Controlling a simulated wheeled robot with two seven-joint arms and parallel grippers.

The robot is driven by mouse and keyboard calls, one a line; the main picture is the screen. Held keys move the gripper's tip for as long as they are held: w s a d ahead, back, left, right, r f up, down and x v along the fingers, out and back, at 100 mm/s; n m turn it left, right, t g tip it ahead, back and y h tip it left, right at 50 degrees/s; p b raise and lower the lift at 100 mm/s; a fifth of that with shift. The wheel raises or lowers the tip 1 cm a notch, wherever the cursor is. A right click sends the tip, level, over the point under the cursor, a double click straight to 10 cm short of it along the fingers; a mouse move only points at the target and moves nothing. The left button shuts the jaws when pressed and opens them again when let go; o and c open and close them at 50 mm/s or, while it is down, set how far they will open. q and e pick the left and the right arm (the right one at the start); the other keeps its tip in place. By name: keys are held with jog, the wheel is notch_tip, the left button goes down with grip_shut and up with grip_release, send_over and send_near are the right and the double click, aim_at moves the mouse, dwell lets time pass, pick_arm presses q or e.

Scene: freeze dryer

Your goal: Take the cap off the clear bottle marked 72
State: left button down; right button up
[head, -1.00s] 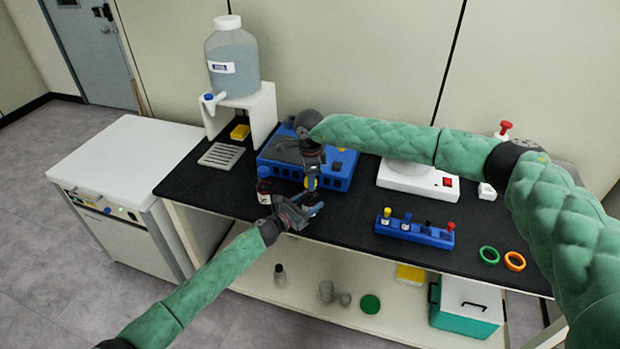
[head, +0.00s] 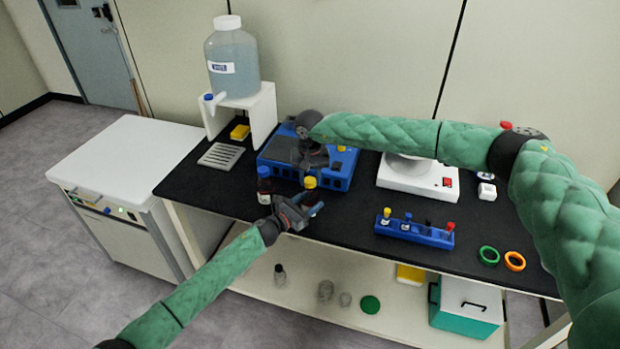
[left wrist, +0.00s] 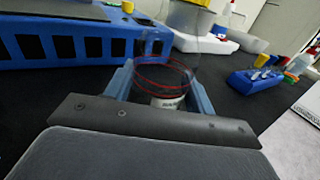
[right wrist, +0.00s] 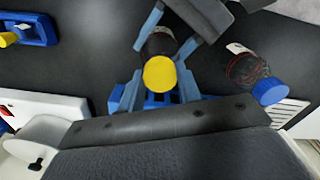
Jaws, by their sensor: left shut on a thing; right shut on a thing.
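A clear bottle with a dark look, red lines and a white label (left wrist: 168,102) stands between the fingers of my left gripper (left wrist: 160,85), which is shut on its body. The label's number is too small to read. Its yellow cap (head: 310,182) is at the top of the bottle in the head view. My right gripper (right wrist: 158,88) comes from above and is shut on the yellow cap (right wrist: 158,74), with a finger on each side. I cannot tell whether the cap is loose on the neck. In the head view the left gripper (head: 297,213) is near the table's front edge.
A similar bottle with a blue cap (right wrist: 270,91) stands close by, left of the held bottle in the head view (head: 265,186). A blue device (head: 340,170) is just behind. A blue rack (head: 413,232) with small vials stands to the right. Black tabletop between is clear.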

jog(key=n, duration=0.4)
jog(key=shift+w+r, duration=0.1)
jog(key=n, duration=0.4)
jog(key=shift+n, duration=0.3)
jog(key=o, duration=1.1)
